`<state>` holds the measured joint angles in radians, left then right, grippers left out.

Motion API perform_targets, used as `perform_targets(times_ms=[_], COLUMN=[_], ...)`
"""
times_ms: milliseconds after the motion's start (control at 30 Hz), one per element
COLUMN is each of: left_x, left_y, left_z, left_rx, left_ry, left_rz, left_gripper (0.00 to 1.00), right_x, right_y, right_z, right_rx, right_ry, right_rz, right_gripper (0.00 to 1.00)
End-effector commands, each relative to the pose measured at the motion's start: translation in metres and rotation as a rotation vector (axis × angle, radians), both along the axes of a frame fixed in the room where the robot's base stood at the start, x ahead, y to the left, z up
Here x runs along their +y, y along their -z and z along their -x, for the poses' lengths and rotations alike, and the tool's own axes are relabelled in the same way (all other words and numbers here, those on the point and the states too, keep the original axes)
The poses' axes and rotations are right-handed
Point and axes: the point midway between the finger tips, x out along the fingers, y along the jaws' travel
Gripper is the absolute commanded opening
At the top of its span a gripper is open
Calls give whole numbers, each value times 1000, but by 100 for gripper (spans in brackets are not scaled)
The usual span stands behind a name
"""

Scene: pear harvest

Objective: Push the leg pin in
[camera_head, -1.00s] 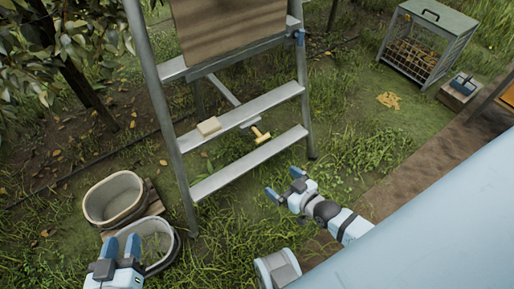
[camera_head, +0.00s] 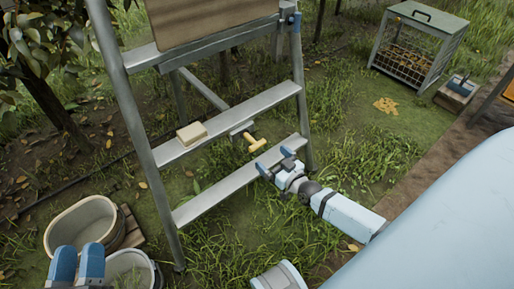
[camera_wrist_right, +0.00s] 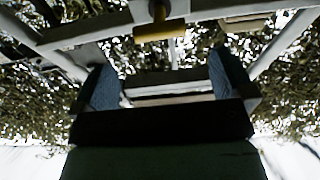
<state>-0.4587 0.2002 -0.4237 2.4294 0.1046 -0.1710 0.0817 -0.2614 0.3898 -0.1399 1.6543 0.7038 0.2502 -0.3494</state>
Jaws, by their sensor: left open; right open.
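The leg pin (camera_head: 255,143) has a yellow T-shaped handle and sticks out from a grey bracket of the metal stepladder (camera_head: 230,190), between its two lower steps. In the right wrist view, the yellow handle (camera_wrist_right: 160,31) shows at the top, beyond the fingers, on a dark shaft. My right gripper (camera_head: 276,162) is open and empty, by the right part of the lowest step, below and right of the pin and apart from it. Its blue fingers (camera_wrist_right: 166,82) frame the lower middle of the wrist view. My left gripper (camera_head: 78,258) is open over the front bucket at lower left.
A tan block (camera_head: 192,134) lies on the middle step. Grass between ladder and cage is open.

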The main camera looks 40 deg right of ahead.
Motion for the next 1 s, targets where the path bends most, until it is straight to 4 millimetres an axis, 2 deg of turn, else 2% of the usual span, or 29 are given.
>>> perform_targets(times_ms=[100,333,500,800,833,1000], left_x=[-1,-2,-3,-3,-3,-3], left_y=[15,31,35,36,36,36], left_z=[-1,-3,-3,-3,-3,-3], left_rx=[33,83,101,106,106,105], left_ry=[9,24,30,31,31,31], left_rz=[-15,-41,-50,-53,-53,-52], left_gripper=[43,43,43,43,43,43], right_x=[2,5,6,6,6,6], right_y=[2,2,1,1,1,1], right_z=[-28,-65,-78,-80,-80,-80], right_rx=[-3,-2,1,2,2,1], right_ry=[0,0,0,-1,0,0], right_rz=[0,0,0,0,1,1], right_gripper=[100,100,100,100,98,59])
